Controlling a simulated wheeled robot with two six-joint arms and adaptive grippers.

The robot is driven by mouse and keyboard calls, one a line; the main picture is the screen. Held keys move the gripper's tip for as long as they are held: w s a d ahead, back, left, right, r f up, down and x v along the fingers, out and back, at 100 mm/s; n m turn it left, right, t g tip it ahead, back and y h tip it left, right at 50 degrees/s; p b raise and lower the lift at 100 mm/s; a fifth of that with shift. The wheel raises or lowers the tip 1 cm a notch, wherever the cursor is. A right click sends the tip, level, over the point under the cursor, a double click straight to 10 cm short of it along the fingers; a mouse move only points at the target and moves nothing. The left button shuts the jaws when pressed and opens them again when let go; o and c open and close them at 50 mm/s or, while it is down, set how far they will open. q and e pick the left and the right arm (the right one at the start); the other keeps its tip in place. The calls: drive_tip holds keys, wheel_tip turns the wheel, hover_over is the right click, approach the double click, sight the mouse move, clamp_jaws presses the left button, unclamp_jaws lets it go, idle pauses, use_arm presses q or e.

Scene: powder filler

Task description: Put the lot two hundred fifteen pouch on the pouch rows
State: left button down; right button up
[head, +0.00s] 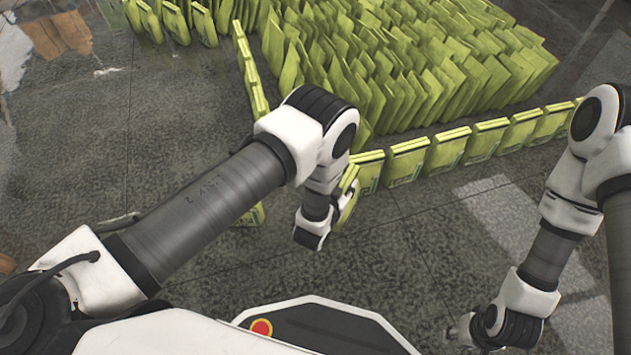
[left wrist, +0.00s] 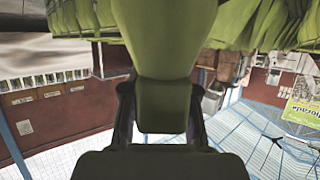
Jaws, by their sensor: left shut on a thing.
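My left gripper (left wrist: 163,100) is shut on a yellow-green pouch (left wrist: 165,45), which fills the top middle of the left wrist view between the two dark fingers. In the head view a green pouch (head: 348,196) shows beside my left wrist, close to the near row; the fingers are hidden behind the wrist. No lot number is readable. The pouch rows (head: 420,70) are many upright yellow-green pouches on the floor, with a single line of pouches (head: 446,150) along the near side. My right gripper (head: 466,328) is low at the right, its fingers too unclear to judge.
Another green pouch piece (head: 252,215) shows under my left forearm. More pouches (head: 180,20) stand at the top left. The dark tiled floor (head: 420,235) between the near row and my base is bare. The left wrist view also shows a red-brown wall (left wrist: 60,115).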

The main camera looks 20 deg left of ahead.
use_arm(q)
drive_tip(key=w+a+f+b, duration=0.2)
drive_tip(key=a+b, duration=0.1)
drive_tip(key=a, duration=0.2)
drive_tip(key=w+a+f+b, duration=0.2)
drive_tip(key=a+b, duration=0.2)
drive_tip(key=a, duration=0.1)
drive_tip(key=shift+w+a+f, duration=0.25)
drive_tip(key=shift+f, duration=0.05)
use_arm(e)
wheel_tip(320, 180, down, 9)
drive_tip(key=shift+w, duration=0.2)
use_arm(q)
drive_tip(key=c, duration=0.9)
unclamp_jaws()
use_arm(e)
drive_tip(key=shift+d, duration=0.1)
